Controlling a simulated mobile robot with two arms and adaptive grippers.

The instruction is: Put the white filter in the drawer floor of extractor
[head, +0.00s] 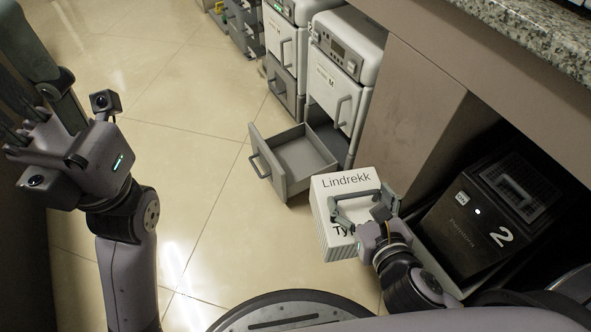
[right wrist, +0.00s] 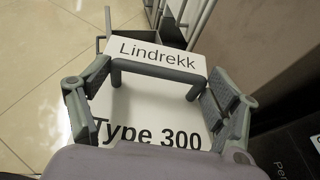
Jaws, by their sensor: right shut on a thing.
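The white filter (head: 335,240) is a box marked "Lindrekk" and "Type 300" with a grey handle; it fills the middle of the right wrist view (right wrist: 150,100). My right gripper (head: 362,203) is shut on the filter, its fingers at either end of the handle (right wrist: 160,72). The extractor (head: 342,75) is a white unit with its grey lower drawer (head: 266,164) pulled out. The drawer floor (head: 300,155) looks bare. The filter is at the near right of the drawer, apart from its floor. My left gripper (head: 14,115) is at the left edge, its fingertips unclear.
A similar white unit (head: 285,50) with a shut drawer stands behind the extractor. A black device marked "2" (head: 475,225) sits under the counter (head: 530,35) on the right. Open tiled floor (head: 200,160) lies left of the drawer.

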